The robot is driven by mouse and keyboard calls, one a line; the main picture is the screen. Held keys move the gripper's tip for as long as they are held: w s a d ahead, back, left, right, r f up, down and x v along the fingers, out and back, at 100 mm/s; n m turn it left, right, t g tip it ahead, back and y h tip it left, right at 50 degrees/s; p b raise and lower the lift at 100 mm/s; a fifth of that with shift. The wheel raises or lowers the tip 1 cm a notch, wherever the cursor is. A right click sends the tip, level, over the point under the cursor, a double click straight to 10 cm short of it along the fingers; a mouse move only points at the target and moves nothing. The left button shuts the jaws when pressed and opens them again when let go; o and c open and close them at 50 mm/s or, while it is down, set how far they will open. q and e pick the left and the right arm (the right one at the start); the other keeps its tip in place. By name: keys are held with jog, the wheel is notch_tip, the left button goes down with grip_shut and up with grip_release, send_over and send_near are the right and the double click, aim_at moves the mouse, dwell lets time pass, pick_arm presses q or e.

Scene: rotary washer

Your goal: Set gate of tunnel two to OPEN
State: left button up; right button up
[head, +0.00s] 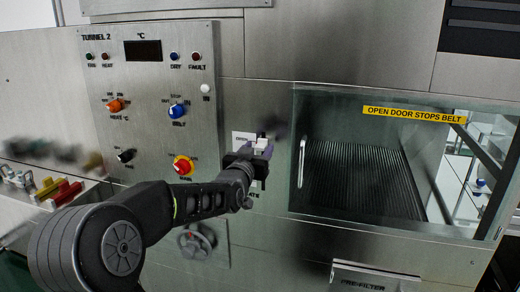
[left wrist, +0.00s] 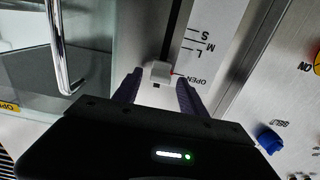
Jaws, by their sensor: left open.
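The gate control of tunnel two is a slider with a pale grey knob (left wrist: 158,72) in a dark vertical slot. Beside the slot is a white scale plate (left wrist: 207,47) marked OPEN, S, M and L. My left gripper (left wrist: 157,86) is open, with one dark finger on each side of the knob; in the head view my left gripper (head: 256,150) partly covers the slider. My right gripper is not in view.
The TUNNEL 2 panel (head: 145,80) with several knobs and lamps is left of the slider. A glass door (head: 370,105) with a vertical handle (head: 301,162) stands close to its right, over a ribbed belt. A handwheel (head: 196,241) is below.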

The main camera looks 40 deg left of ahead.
pick_arm(q)
jog(key=b+v, duration=0.1)
jog(key=v, duration=0.4)
jog(key=shift+s+d, duration=0.15)
jog(key=shift+s, duration=0.2)
jog(key=s+d+f+g+h, duration=0.1)
jog(key=d+f+g+h, duration=0.1)
jog(key=d+f, duration=0.65)
jog(key=d+f+g+h, duration=0.2)
jog(key=d+f+g, duration=0.15)
jog(key=f, duration=0.95)
jog(key=s+d+f+g+h, duration=0.1)
jog(key=d+f+h, duration=0.1)
jog(key=d+f, duration=0.7)
jog(key=s+d+f+m+g+h, duration=0.1)
jog(key=s+d+f+g, duration=0.1)
jog(key=s+d+f, duration=0.45)
jog(key=s+d+f+g+h, duration=0.1)
jog(key=s+d+f+g, duration=0.2)
jog(key=f, duration=0.7)
jog(key=s+d+f+g+h, duration=0.1)
jog(key=s+d+f, duration=0.3)
jog(key=s, duration=0.5)
jog(key=s+d+f+m+g+h, duration=0.1)
jog(key=s+d+f+g, duration=0.3)
jog(key=s, duration=0.5)
jog(key=shift+s+d+f, duration=0.4)
jog(key=shift+d+f, duration=0.15)
jog(key=shift+f, duration=0.3)
